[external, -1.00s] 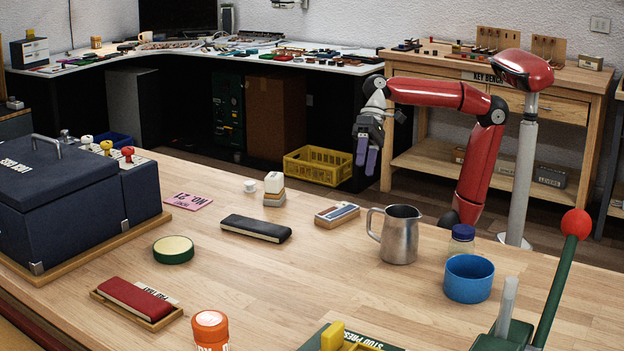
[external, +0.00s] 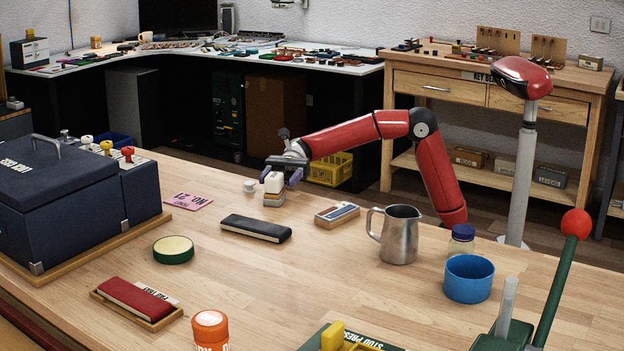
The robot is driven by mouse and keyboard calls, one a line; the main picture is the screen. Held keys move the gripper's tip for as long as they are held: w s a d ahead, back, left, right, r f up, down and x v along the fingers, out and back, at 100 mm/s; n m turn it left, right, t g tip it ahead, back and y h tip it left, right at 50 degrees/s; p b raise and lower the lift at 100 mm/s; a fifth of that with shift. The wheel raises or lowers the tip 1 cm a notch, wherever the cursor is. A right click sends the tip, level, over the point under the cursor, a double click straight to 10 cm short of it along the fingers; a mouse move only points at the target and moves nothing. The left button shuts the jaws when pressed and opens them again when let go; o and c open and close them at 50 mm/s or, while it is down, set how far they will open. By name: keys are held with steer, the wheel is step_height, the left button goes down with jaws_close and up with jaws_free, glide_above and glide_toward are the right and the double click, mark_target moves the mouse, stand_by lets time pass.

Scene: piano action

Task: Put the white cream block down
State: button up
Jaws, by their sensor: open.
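The white cream block (external: 273,183) sits on top of a small tan and grey block (external: 273,200) near the back edge of the wooden table. My gripper (external: 281,177) is over the table at the white block. Its purple fingertips are apart, one at the block's upper left and one to its right. The jaws are open; whether a finger touches the block I cannot tell. The gripper partly covers the block's top.
A small white cylinder (external: 249,186) stands close on the left. A black bar (external: 256,228), a wood and blue block (external: 337,214) and a metal jug (external: 401,235) are nearby. A pink card (external: 188,200) lies further left.

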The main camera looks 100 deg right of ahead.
mark_target(271, 185)
steer(key=x, duration=0.5)
steer(key=shift+w+d+r, duration=0.1)
steer(key=shift+w, duration=0.1)
steer(key=c, duration=1.2)
steer(key=shift+r, duration=0.1)
